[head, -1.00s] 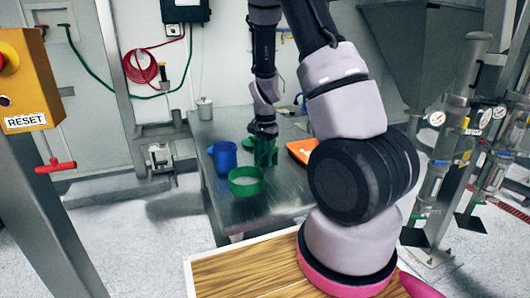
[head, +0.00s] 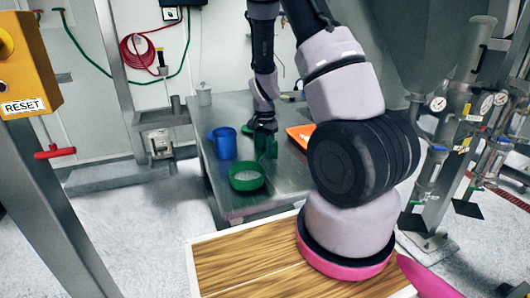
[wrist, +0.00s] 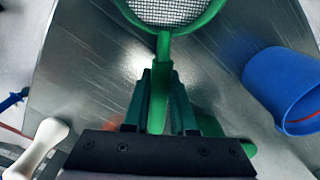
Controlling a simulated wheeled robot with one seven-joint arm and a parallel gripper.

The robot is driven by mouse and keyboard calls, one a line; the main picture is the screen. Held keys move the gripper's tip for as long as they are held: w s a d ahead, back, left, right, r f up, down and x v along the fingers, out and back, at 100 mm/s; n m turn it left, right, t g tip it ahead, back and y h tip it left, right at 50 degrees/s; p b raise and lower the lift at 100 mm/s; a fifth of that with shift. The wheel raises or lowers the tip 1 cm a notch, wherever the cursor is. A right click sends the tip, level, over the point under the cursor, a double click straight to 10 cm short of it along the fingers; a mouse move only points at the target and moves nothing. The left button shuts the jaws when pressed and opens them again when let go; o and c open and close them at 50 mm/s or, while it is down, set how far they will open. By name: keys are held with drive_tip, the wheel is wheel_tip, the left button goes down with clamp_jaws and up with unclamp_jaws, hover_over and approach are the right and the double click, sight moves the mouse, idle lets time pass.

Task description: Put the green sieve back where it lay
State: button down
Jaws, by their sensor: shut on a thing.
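The green sieve (wrist: 163,48) is in my gripper (wrist: 161,85). Its handle runs between the two fingers in the wrist view. Its round mesh head points away from the gripper and is cut off by the top of that view. In the head view the sieve (head: 246,186) shows as a green ring at the near side of the metal table (head: 215,190), with my gripper (head: 266,148) behind it, pointing down. The sieve looks about level. I cannot tell whether it touches the tabletop.
A blue jug (head: 224,145) stands left of my gripper; it also shows in the wrist view (wrist: 282,88). An orange tray (head: 302,133) lies to the right. Another green item (wrist: 243,147) lies partly hidden by my gripper. A grey canister (head: 204,97) stands at the back left.

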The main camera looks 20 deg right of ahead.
drive_tip(key=shift+f, duration=0.5)
drive_tip(key=c, duration=0.7)
unclamp_jaws()
drive_tip(key=shift+o, duration=0.2)
wheel_tip(320, 180, up, 11)
drive_tip(key=shift+f, duration=0.15)
drive_tip(key=shift+s, duration=0.1)
